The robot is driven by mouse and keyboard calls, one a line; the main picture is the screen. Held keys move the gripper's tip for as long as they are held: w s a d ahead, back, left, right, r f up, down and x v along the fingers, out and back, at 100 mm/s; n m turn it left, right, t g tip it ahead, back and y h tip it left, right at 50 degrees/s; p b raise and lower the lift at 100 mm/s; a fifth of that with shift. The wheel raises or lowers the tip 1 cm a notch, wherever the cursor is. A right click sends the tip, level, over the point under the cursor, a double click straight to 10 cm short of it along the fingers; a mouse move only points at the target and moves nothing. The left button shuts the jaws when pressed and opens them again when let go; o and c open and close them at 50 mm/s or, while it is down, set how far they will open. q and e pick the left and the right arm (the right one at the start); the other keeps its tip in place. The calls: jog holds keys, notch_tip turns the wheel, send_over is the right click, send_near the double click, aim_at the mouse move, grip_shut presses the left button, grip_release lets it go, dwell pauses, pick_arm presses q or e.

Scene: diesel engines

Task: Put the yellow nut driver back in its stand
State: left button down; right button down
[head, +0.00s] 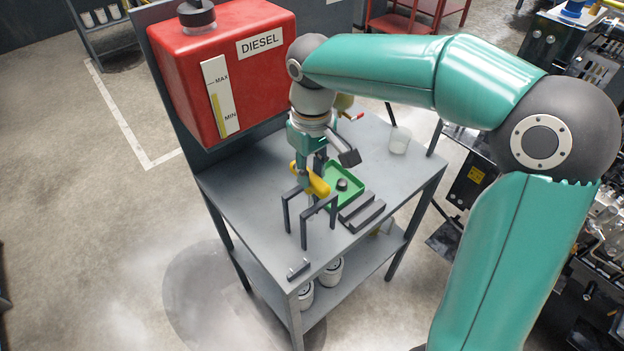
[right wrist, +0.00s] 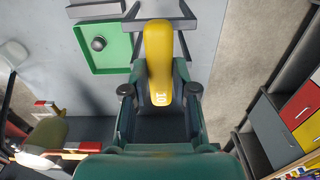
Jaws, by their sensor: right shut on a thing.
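The yellow nut driver (head: 319,184) is held in my right gripper (head: 311,170), which is shut on its yellow handle above the table. In the right wrist view the handle (right wrist: 158,62) points away from the palm, with a number marked on its near end. The stand (head: 305,211) is a pair of dark upright frames near the table's front left. The gripper and driver are just behind and above the frames in the head view. Part of the stand shows past the driver in the right wrist view (right wrist: 187,24). I cannot tell whether driver and stand touch. My left gripper is out of view.
A green tray (head: 328,203) holding a dark round part lies close right of the driver. Dark blocks (head: 362,213) lie beside it. A clear cup (head: 398,141) stands at the back right. The red diesel tank (head: 225,70) rises behind the table's left side.

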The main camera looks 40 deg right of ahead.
aim_at(311, 175)
jog(key=shift+f, duration=1.6)
jog(key=shift+f, duration=0.3)
jog(key=c, duration=0.9)
grip_release()
jog(key=shift+r, duration=0.1)
notch_tip(311, 175, up, 12)
jog(key=shift+s+r+p, duration=0.1)
jog(key=shift+r+p, duration=0.1)
jog(key=shift+p, duration=0.1)
jog(key=shift+s, duration=0.1)
